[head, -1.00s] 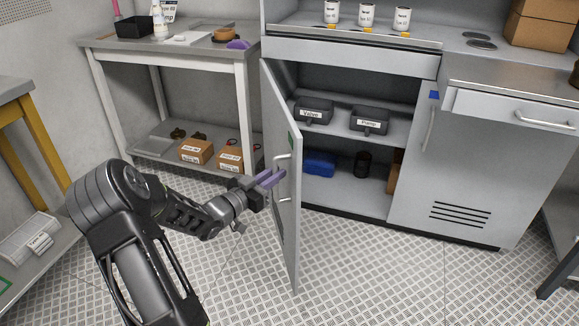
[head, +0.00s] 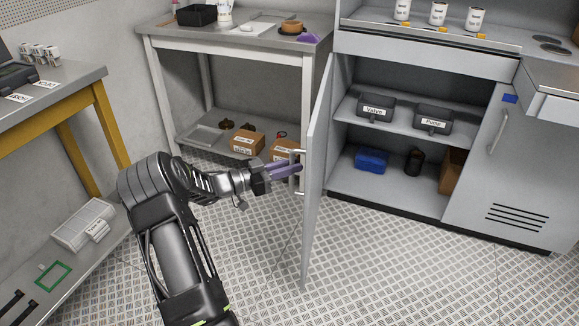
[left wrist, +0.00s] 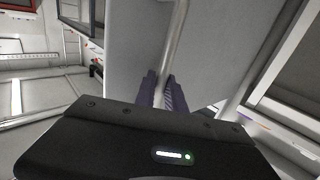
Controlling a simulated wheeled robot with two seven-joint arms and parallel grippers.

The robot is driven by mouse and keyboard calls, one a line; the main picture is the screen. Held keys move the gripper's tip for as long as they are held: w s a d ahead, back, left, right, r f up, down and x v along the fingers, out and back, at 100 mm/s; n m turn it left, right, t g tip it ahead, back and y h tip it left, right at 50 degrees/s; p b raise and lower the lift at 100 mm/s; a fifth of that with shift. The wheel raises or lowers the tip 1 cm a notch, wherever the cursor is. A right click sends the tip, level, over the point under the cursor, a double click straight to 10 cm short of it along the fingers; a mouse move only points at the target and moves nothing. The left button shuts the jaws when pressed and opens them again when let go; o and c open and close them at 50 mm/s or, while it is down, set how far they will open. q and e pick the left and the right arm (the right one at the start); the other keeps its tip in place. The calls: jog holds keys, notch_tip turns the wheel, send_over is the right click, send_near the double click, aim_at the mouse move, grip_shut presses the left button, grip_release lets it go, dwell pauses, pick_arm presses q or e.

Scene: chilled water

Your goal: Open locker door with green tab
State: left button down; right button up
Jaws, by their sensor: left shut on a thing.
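The locker door (head: 318,150) stands wide open on the left side of the cabinet, seen nearly edge-on in the head view. Its green tab is not visible now. My left gripper (head: 297,170) is shut on the door's metal handle (head: 300,156), on the outer face of the door. In the left wrist view the purple fingers (left wrist: 163,92) are on either side of the handle bar (left wrist: 176,40), with the grey door panel (left wrist: 130,50) behind it. My right gripper is not in view.
Inside the locker are the Valve bin (head: 375,107), another labelled bin (head: 433,119), a blue box (head: 371,160) and a dark cylinder (head: 414,161). A closed door with a blue tab (head: 510,98) is at right. A shelved table (head: 225,42) stands left of the open door. The floor ahead is clear.

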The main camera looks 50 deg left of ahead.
pick_arm(q)
jog(key=shift+w+a+r, duration=0.15)
jog(key=shift+w+r, duration=0.05)
jog(key=shift+r, duration=0.1)
jog(key=c, duration=1.6)
grip_release()
jog(key=shift+w+f, duration=0.15)
jog(key=shift+o, duration=1)
jog(key=shift+f, duration=0.1)
jog(key=p+v, duration=0.1)
jog(key=v, duration=0.7)
